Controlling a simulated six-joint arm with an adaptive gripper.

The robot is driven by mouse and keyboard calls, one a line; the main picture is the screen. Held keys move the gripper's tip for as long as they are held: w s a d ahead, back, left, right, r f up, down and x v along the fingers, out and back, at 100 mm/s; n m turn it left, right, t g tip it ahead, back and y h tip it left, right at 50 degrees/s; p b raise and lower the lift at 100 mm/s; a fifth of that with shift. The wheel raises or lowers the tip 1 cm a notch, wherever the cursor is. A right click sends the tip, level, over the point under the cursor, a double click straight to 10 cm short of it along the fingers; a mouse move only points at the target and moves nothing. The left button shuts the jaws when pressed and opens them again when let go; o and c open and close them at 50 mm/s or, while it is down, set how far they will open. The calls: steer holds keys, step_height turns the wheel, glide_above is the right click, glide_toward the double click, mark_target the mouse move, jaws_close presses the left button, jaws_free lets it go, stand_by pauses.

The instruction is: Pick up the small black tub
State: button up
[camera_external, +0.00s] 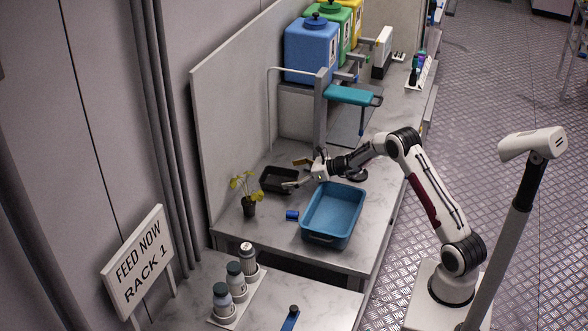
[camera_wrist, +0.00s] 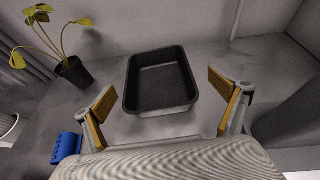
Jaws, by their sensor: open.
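The small black tub (camera_external: 270,181) stands on the marble-look counter near the back panel, left of the blue tray. In the wrist view the empty tub (camera_wrist: 161,107) lies straight ahead, upright, with its open top visible. My gripper (camera_external: 296,174) is just to the right of the tub in the external view. In the wrist view my gripper (camera_wrist: 168,96) has its two yellow-padded fingers spread wide, one on each side of the tub's near part. The fingers look apart from the tub walls, with nothing held.
A potted plant (camera_external: 247,196) stands left of the tub. A small blue object (camera_external: 292,215) lies in front of it. The large blue tray (camera_external: 318,239) sits to the right. A teal-topped stand (camera_external: 351,96) rises behind my gripper.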

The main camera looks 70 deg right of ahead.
mark_target(279, 184)
steer(key=shift+a+x, duration=0.25)
steer(key=shift+x, duration=2.3)
steer(key=c, duration=1)
